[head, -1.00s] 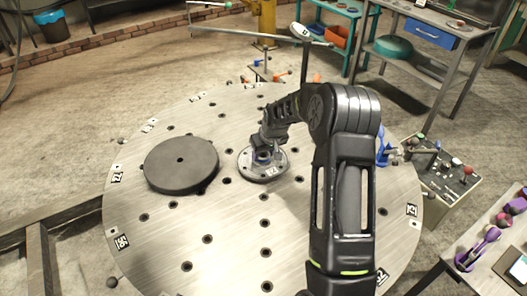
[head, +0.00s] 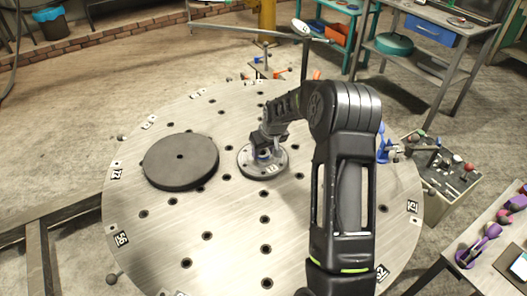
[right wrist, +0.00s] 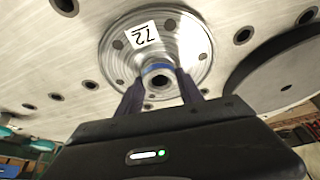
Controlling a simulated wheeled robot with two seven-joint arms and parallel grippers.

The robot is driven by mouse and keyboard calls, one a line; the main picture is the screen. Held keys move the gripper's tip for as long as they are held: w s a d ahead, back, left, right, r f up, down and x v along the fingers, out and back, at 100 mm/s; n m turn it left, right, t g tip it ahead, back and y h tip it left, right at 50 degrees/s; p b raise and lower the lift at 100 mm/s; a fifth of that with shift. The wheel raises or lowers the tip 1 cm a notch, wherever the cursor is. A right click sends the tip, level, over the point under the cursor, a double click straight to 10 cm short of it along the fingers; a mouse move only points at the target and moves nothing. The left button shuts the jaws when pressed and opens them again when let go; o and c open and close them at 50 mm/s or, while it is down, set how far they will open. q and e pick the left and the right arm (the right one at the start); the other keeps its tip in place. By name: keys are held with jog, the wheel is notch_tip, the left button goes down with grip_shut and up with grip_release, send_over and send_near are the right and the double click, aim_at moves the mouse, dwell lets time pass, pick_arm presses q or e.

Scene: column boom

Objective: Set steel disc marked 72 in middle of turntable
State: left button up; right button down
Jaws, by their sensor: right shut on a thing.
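The steel disc marked 72 (head: 276,165) is a round flanged plate with bolt holes and a raised hub with a blue band. It is over the middle part of the turntable (head: 225,235); I cannot tell if it rests flat or hovers slightly. My right gripper (head: 263,152) is shut on the hub from above. In the right wrist view, the disc (right wrist: 192,42) shows its white 72 label, and the dark fingers (right wrist: 158,80) clasp either side of the hub. My left gripper is not in view.
A larger dark round plate (head: 181,162) lies on the turntable to the left of the disc, with a gap between them. Several holes dot the turntable. A control box (head: 456,178) stands beyond its right edge, and a side table (head: 490,252) is at the lower right.

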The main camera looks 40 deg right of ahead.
jog(key=shift+w+f+b, duration=0.1)
jog(key=shift+f+b, duration=0.3)
jog(key=shift+b, duration=0.1)
dwell(0.5)
jog(key=c, duration=1)
grip_release()
jog(key=o, duration=0.3)
jog(key=shift+s+f, duration=0.2)
jog(key=shift+s, duration=0.05)
jog(key=shift+r, duration=0.45)
jog(key=b+v, duration=0.1)
jog(key=v, duration=0.6)
jog(key=shift+s+r, duration=0.1)
